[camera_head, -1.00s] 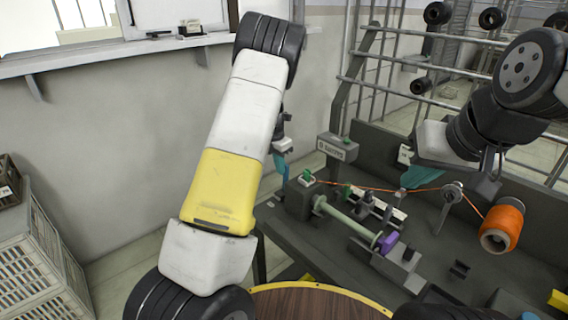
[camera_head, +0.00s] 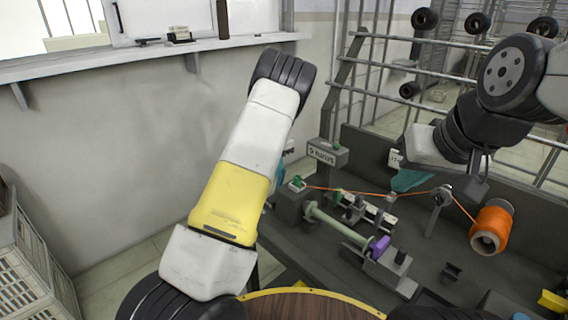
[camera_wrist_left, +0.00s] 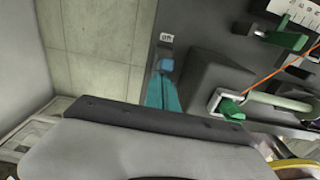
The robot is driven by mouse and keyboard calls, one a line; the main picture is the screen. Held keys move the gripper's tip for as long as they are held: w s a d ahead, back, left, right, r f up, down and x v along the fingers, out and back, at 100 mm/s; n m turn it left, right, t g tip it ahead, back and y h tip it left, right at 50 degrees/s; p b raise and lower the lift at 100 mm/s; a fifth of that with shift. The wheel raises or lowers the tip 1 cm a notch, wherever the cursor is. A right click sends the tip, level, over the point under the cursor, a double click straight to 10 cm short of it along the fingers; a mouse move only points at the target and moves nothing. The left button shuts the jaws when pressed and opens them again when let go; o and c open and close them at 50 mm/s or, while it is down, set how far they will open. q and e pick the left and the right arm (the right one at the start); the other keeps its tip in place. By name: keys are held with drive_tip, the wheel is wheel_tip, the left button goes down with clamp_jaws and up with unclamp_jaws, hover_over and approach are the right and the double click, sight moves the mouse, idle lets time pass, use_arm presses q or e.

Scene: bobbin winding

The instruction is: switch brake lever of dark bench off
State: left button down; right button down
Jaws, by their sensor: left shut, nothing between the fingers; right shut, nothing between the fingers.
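The dark bench (camera_head: 330,258) fills the lower right of the head view, with a winding shaft (camera_head: 338,226) on it. My left gripper (camera_wrist_left: 162,92) shows as teal fingers in the left wrist view, shut and empty, over the bench's edge. A small blue part (camera_wrist_left: 167,64) lies just beyond its tips, below a small white label (camera_wrist_left: 167,38); I cannot tell whether they touch or whether this is the brake lever. A green handle (camera_wrist_left: 230,110) sits to the right. In the head view my left forearm largely hides this gripper. My right gripper (camera_head: 406,180) is shut above the bench's back.
An orange thread spool (camera_head: 492,228) stands at the bench's right, its thread running left across the bench. A purple part (camera_head: 379,246) sits at the shaft's right end. A rack with dark spools (camera_head: 424,19) is behind. Grey crates (camera_head: 30,262) stand at far left.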

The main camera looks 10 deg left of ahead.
use_arm(q)
drive_tip(key=shift+w+d, duration=0.2)
drive_tip(key=shift+d, duration=0.1)
wheel_tip(320, 180, up, 8)
drive_tip(key=shift+a, duration=0.2)
drive_tip(key=shift+s, duration=0.1)
